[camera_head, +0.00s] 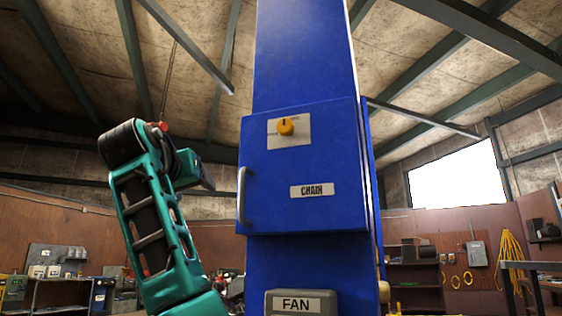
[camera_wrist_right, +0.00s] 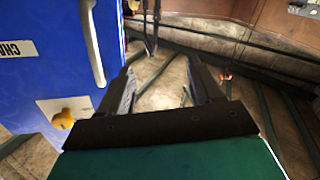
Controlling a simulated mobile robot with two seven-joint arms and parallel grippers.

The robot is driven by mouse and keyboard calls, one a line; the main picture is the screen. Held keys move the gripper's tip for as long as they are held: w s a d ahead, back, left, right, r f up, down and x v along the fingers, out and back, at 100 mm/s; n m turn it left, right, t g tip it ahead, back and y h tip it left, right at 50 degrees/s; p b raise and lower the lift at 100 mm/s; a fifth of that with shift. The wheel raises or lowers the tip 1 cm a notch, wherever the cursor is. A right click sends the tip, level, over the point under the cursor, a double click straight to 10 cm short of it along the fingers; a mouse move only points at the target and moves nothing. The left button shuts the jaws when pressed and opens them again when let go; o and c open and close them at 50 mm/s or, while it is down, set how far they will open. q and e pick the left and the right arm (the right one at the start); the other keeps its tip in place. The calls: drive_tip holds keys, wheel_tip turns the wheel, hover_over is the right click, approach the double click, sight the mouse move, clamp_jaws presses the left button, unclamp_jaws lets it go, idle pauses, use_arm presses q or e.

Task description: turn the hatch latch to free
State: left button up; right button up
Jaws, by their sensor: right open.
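The hatch latch is a round yellow knob (camera_head: 286,127) on a pale plate (camera_head: 303,131), high on the blue hatch door (camera_head: 335,160). A dark mark on the knob points about straight up. The plate's small lettering is too small to read. The knob also shows at the lower left of the right wrist view (camera_wrist_right: 64,119). The hatch looks shut and has a grey bar handle (camera_head: 242,195) at its left edge. My right gripper (camera_head: 207,180) is left of the hatch, apart from knob and handle. In the wrist view its fingers are spread and empty. My left gripper is not in view.
The hatch sits on a tall blue column (camera_head: 305,50). A CHAIN label (camera_head: 312,190) is on the door, and a grey box marked FAN (camera_head: 300,303) is below. Shelves (camera_head: 415,275) and a yellow hose (camera_head: 512,255) stand well behind. Air around the hatch front looks clear.

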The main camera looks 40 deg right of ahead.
sight(284, 124)
drive_tip(key=s+d+r+m+g+h, duration=0.1)
drive_tip(key=s+r+m+g+h, duration=0.35)
drive_tip(key=s+r, duration=1.1)
drive_tip(key=shift+m+t+y, duration=0.55)
drive_tip(key=shift+m+y, duration=0.2)
drive_tip(key=shift+y, duration=0.2)
drive_tip(key=x, duration=0.4)
drive_tip(key=s+f+p+x, duration=0.1)
drive_tip(key=x, duration=0.3)
drive_tip(key=d+x, duration=0.1)
drive_tip(key=x, duration=0.3)
drive_tip(key=shift+s+f+p, duration=0.2)
drive_tip(key=shift+s+p, duration=0.1)
drive_tip(key=shift+p, duration=0.1)
drive_tip(key=c, duration=1)
drive_tip(key=shift+c, duration=0.2)
